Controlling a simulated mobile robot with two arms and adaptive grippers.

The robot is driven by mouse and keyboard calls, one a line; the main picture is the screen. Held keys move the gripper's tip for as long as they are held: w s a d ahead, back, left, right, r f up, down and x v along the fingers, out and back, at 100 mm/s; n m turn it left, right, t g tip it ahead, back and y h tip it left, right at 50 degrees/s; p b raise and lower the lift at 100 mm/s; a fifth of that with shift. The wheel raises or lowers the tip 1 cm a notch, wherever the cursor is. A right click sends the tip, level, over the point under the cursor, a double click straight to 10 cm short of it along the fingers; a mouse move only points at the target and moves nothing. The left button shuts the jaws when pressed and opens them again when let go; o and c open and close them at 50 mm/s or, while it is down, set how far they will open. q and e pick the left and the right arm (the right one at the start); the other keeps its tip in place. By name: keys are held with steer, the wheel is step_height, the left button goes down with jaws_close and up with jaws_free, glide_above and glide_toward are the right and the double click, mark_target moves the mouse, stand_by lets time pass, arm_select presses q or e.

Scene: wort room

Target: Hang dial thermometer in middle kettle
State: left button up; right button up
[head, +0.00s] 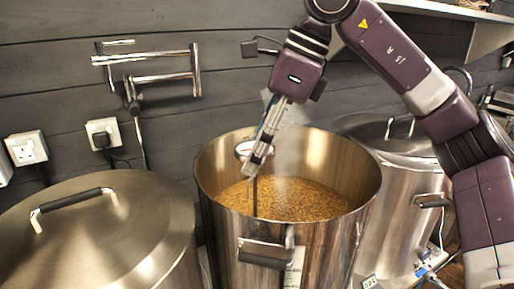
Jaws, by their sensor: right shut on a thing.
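The middle kettle (330,250) is an open steel pot with amber, grainy liquid (295,200) inside and steam rising from it. My right gripper (258,160) is over the left part of its opening, pointing down. It is shut on the dial thermometer (243,149), whose pale round dial shows at the left of the fingers. A thin dark stem runs down from the fingers towards the liquid in front of the far wall. I cannot tell whether a clip touches the rim. My left gripper is not in view.
A lidded kettle (100,240) stands at the left and another lidded kettle (395,140) at the right. A folded steel pot-filler tap (150,75) is on the dark plank wall. Sockets (27,148) are at the left. A shelf (450,10) is at the upper right.

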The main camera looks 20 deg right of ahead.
mark_target(257, 177)
stand_by(0.4)
steer(key=shift+f, duration=0.5)
stand_by(0.4)
steer(key=shift+f+b, duration=0.1)
steer(key=shift+b, duration=0.2)
steer(key=shift+f+b, duration=1.5)
steer(key=shift+f, duration=0.7)
